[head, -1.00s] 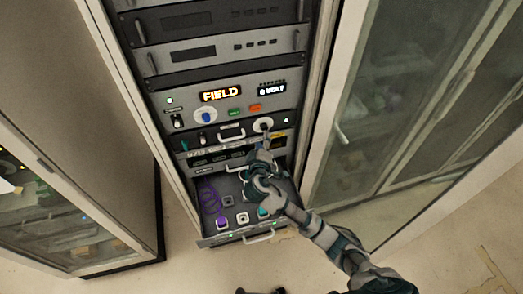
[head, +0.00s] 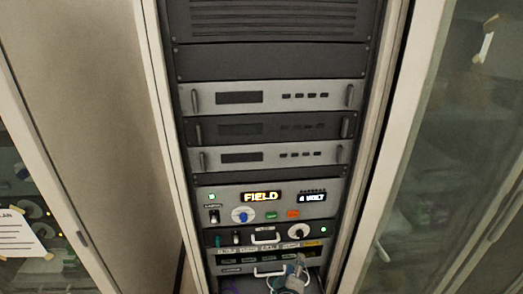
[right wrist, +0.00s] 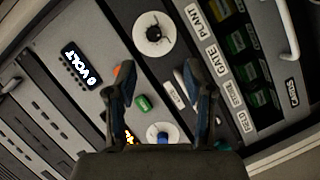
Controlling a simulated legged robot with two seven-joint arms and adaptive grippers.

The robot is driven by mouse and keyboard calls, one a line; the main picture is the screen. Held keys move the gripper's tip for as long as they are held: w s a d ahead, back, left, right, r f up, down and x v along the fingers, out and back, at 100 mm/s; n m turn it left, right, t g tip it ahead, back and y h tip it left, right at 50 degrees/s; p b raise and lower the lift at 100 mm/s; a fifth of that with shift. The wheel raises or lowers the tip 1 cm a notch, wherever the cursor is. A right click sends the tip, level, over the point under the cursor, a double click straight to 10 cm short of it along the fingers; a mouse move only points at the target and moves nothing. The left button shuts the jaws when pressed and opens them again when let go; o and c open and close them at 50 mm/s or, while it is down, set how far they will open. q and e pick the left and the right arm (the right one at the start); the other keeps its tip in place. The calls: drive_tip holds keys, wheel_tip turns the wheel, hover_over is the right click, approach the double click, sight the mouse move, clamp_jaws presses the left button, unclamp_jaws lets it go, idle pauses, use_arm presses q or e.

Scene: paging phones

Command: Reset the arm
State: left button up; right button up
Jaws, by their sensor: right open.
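My right gripper (head: 298,267) shows at the bottom of the head view, in front of the lower rack panels. In the right wrist view its two fingers (right wrist: 160,68) are spread apart with nothing between them. Beyond them is the rack panel with a black knob on a white dial (right wrist: 153,33), a green button (right wrist: 143,103) and a blue knob (right wrist: 163,136). In the head view the black knob (head: 299,231) is just above the gripper. Most of my right arm is out of frame. My left gripper is not in view.
The rack holds several grey units above; a lit display reads FIELD (head: 261,197), beside a small volt display (head: 312,197). A drawer handle (head: 269,272) is beside the gripper. A glass door (head: 440,150) stands at right, a cabinet with a paper sheet (head: 18,236) at left.

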drive_tip(key=s+d+f+m+g+y, duration=0.35)
drive_tip(key=s+f+g, duration=0.25)
drive_tip(key=s+f, duration=0.85)
drive_tip(key=s+d+f+m+g+y, duration=0.1)
drive_tip(key=s+d+f+g, duration=0.2)
drive_tip(key=s, duration=0.5)
drive_tip(key=s+f+m+g+y, duration=0.1)
drive_tip(key=s+f+m+g, duration=0.1)
drive_tip(key=s+f, duration=0.5)
drive_tip(key=s+f+g+b, duration=0.1)
drive_tip(key=s+f, duration=0.1)
drive_tip(key=f, duration=1.1)
drive_tip(key=s+f+g+b, duration=0.1)
drive_tip(key=s+f, duration=0.1)
drive_tip(key=f, duration=1.1)
drive_tip(key=s+d+f+g+b, duration=0.1)
drive_tip(key=s+d+f+b, duration=0.1)
drive_tip(key=s+f, duration=1.5)
wheel_tip(320, 180, down, 2)
drive_tip(key=shift+s+d+f, duration=0.1)
drive_tip(key=shift+s+d, duration=0.2)
drive_tip(key=shift+d, duration=0.4)
